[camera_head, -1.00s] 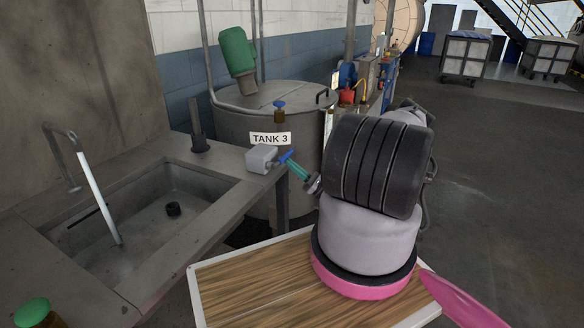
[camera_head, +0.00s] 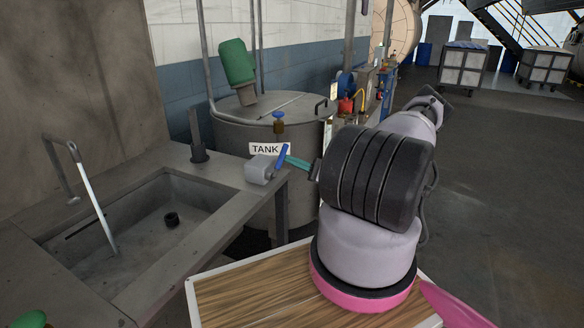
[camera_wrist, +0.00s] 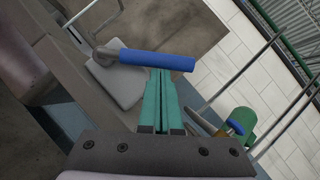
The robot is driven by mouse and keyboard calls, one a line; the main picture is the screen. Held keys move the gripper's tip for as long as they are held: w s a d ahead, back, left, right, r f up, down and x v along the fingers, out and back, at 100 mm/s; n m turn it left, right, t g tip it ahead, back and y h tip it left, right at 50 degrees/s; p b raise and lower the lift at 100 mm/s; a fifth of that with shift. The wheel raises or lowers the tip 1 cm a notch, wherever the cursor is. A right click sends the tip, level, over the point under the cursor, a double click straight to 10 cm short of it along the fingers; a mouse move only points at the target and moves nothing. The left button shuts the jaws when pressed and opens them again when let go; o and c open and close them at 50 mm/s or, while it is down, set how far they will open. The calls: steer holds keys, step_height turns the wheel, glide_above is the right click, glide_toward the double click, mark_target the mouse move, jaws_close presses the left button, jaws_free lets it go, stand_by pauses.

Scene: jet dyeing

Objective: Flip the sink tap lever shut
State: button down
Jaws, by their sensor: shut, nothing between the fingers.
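The blue tap lever (camera_head: 282,157) stands tilted up beside a grey box (camera_head: 261,169) on the sink's right rim. In the wrist view the lever (camera_wrist: 158,60) lies across the tips of my gripper (camera_wrist: 160,76). My gripper (camera_head: 291,160) has teal fingers, shut together with nothing between them. Its tips are at the lever and appear to touch it, though exact contact is hard to tell. The sink (camera_head: 60,239) has a bent spout (camera_head: 58,168), with a pale stream (camera_head: 97,208) running down into the basin.
Tank 3 (camera_head: 235,130) stands behind the lever. A wood-topped surface (camera_head: 240,296) is in front. Open floor lies to the right.

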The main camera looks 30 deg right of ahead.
mark_target(285, 153)
steer(key=shift+s+a+r+n+g+h, duration=0.55)
steer(key=shift+a+r+n+g, duration=0.25)
steer(key=shift+n, duration=0.95)
steer(key=shift+s+a+r+n+g+h, duration=0.55)
steer(key=shift+r+n+g, duration=0.35)
steer(key=shift+n, duration=0.8)
steer(key=shift+s+a+r+n+g+h, duration=0.55)
steer(key=shift+a+r+n+g, duration=0.3)
steer(key=shift+n, duration=0.9)
steer(key=shift+r, duration=0.1)
steer(key=shift+d, duration=0.15)
